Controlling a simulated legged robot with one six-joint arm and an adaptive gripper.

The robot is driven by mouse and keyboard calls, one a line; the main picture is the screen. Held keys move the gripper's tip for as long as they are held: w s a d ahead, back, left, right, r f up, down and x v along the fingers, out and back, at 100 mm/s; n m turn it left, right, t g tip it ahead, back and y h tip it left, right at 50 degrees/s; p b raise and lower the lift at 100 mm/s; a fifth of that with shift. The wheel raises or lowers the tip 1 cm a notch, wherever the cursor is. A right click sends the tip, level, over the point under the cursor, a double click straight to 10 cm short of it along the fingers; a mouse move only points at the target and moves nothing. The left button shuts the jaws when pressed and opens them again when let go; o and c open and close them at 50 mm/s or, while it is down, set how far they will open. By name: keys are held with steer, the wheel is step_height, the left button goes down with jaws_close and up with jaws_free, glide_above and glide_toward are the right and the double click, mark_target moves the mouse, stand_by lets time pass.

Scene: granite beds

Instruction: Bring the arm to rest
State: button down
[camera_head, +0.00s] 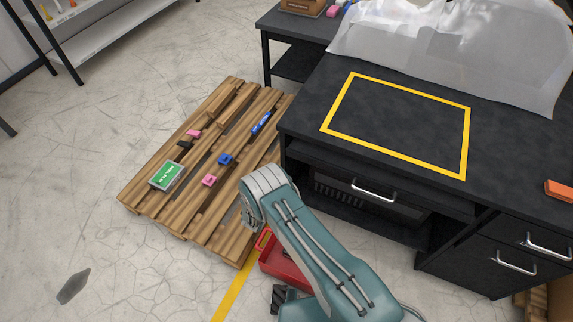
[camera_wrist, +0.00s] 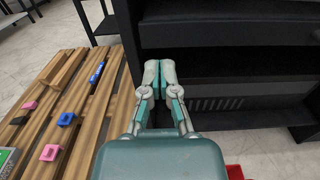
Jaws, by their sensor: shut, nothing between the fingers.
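My gripper (camera_wrist: 159,72) is shut and empty in the wrist view. Its fingertips meet in front of the dark cabinet's open lower shelf. In the head view my teal arm reaches up from the bottom, between the pallet and the cabinet. My gripper there is mostly hidden behind the arm's pale end link, so its fingertips cannot be made out.
A wooden pallet (camera_head: 146,193) on the floor holds a green-and-white box (camera_head: 167,176), blue pieces (camera_head: 226,159) and pink pieces (camera_head: 209,180). A black workbench (camera_head: 300,115) with a yellow-taped rectangle stands right. A red box (camera_head: 285,268) sits by my arm. Floor at left is mostly clear.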

steer(key=a+v, duration=0.1)
steer(key=v, duration=0.4)
steer(key=w+d+r+m+g+h, duration=0.25)
steer(key=d+r+m, duration=0.2)
steer(key=r, duration=0.35)
steer(key=w+d+r+m+g+h, duration=0.25)
steer(key=d+r+m, duration=0.2)
steer(key=r, duration=0.35)
steer(key=s+d+r+m+g, duration=0.3)
steer(key=d+r+m+g, duration=0.1)
steer(key=d+r, duration=0.25)
steer(key=s+d+r+m+g, duration=0.3)
steer(key=d+r+m+g, duration=0.15)
steer(key=r, duration=0.35)
steer(key=s+d+r+m+g+y, duration=0.2)
steer(key=s+d+r+m+y, duration=0.4)
steer(key=s+r, duration=0.6)
steer(key=s+r+m+t+y, duration=0.2)
steer(key=s+m, duration=0.2)
steer(key=s, duration=0.3)
steer(key=s+r+m+t+y, duration=0.2)
steer(key=s+m+y, duration=0.1)
steer(key=s, duration=0.5)
steer(key=shift+a+r+m, duration=0.3)
steer(key=shift+r+m, duration=0.05)
steer(key=shift+m, duration=0.3)
